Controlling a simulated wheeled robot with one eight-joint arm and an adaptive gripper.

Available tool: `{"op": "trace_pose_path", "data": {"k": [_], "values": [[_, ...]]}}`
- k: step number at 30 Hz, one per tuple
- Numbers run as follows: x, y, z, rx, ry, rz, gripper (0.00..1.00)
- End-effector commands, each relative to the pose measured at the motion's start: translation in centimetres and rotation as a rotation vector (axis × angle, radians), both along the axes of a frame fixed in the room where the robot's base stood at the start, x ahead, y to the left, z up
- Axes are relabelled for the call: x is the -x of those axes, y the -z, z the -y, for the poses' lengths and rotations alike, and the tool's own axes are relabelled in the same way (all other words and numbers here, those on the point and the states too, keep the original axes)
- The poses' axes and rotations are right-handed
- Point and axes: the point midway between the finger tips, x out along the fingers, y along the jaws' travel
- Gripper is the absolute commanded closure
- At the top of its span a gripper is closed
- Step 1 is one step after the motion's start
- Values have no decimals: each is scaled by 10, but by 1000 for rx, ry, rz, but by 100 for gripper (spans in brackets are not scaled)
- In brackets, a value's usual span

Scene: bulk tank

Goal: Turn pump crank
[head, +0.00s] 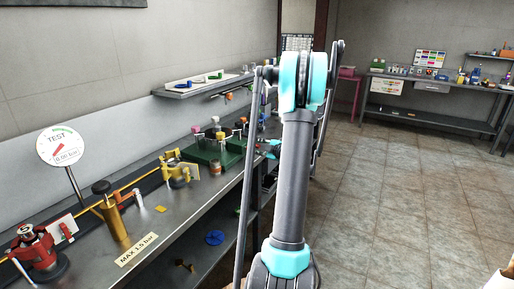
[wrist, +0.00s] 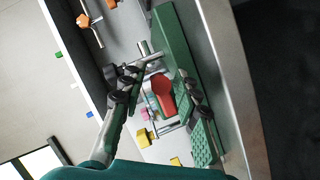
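I cannot clearly make out a pump crank in either view. A brass cylinder with a black knob (head: 113,218) stands upright on the bench at the left, by a "MAX 1.5 bar" label (head: 136,250). A round TEST gauge (head: 61,146) on a stalk reads about 0.00 bar. My gripper (head: 272,148) is farther along the bench, beside a green block, well away from the brass cylinder. In the wrist view my gripper (wrist: 158,85) has its fingers spread, with a red part (wrist: 163,96) visible between them; contact is not clear.
A red device (head: 35,250) and a yellow device (head: 177,170) stand on the metal bench (head: 190,210). The green block (head: 210,152) holds small coloured parts. A wall shelf (head: 190,90) hangs above. The tiled floor (head: 400,190) at right is clear.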

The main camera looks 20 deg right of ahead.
Motion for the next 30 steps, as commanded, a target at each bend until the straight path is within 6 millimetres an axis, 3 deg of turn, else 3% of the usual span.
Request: {"op": "trace_pose_path", "data": {"k": [1,6,19,30], "values": [[0,0,0,0,0,0,79],[0,0,0,0,0,0,100],[0,3,0,-53,0,-42,100],[2,13,-2,-281,-1,-218,100]]}}
